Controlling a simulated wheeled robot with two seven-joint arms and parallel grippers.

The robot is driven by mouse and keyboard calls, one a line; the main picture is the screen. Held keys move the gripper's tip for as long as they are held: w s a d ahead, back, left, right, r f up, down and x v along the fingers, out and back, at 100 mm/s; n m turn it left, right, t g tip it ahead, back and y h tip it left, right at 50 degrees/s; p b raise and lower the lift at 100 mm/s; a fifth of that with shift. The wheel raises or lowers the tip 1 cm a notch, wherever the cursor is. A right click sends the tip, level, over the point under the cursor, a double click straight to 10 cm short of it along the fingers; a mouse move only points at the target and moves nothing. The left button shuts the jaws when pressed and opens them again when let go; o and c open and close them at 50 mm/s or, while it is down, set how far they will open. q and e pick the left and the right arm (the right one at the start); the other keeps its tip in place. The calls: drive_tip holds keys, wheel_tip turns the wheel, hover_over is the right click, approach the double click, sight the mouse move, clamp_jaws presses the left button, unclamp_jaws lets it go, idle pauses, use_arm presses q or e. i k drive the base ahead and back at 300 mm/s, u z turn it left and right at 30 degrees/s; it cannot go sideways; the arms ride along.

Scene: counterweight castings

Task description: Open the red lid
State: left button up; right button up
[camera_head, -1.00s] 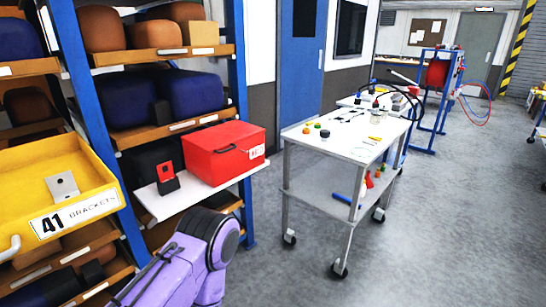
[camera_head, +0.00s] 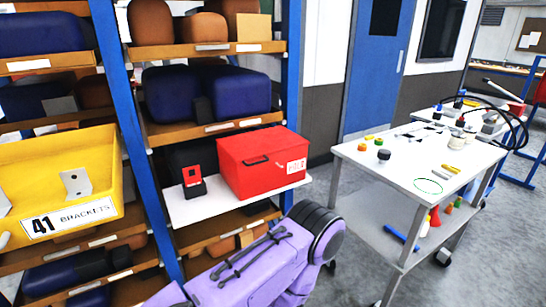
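The red box with its red lid (camera_head: 262,148) sits on a white shelf board (camera_head: 220,205) that juts from the rack. The lid looks closed. A dark handle shows on the side facing me, and a white label is at its right. A purple arm of mine reaches in from the bottom, below and in front of the box, ending in a dark rounded joint. Neither gripper's fingers show in this view.
A small black stand with a red face (camera_head: 193,182) is left of the box. A yellow bin marked 41 BRACKETS (camera_head: 60,185) juts out at the left. A white-topped cart (camera_head: 420,165) with small items stands at the right. Blue rack posts (camera_head: 148,160) flank the shelves.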

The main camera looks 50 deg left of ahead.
sight(244, 148)
drive_tip(key=u, duration=0.7)
drive_tip(key=i, duration=0.8)
drive_tip(key=u, duration=0.85)
